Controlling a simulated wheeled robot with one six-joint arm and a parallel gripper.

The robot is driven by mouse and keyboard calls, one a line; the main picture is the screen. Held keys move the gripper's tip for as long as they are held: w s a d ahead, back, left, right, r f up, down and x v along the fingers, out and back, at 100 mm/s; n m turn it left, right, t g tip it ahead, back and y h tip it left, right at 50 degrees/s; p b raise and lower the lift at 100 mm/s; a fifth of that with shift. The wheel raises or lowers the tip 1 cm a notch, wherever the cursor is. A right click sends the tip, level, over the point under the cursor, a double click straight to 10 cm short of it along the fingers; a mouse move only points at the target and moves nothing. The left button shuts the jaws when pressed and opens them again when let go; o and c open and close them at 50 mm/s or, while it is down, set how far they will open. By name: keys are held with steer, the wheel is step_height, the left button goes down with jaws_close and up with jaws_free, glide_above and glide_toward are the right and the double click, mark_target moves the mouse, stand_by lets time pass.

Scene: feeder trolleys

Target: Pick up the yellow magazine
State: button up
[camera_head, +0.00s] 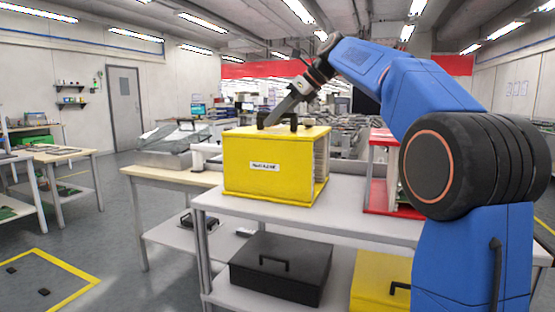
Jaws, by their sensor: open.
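The yellow magazine (245,185) is a box with a white label on its front and an open right side showing stacked edges. It stands upright on the top shelf of a grey trolley (350,212). A dark handle is on its top. My gripper (272,118) is at the end of my blue arm, low over the magazine's top, next to the handle. It is open. Whether its fingers are around the handle or beside it, I cannot tell from this view.
A red magazine (382,172) stands right of the yellow one, partly hidden by my arm. A black case (280,270) and a yellow box (375,282) are on the lower shelf. A wooden-topped table (160,174) is behind left. The floor at left is mostly clear.

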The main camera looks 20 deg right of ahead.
steer(key=shift+c, duration=0.3)
jaws_close()
steer(key=shift+r, duration=0.1)
stand_by(1.0)
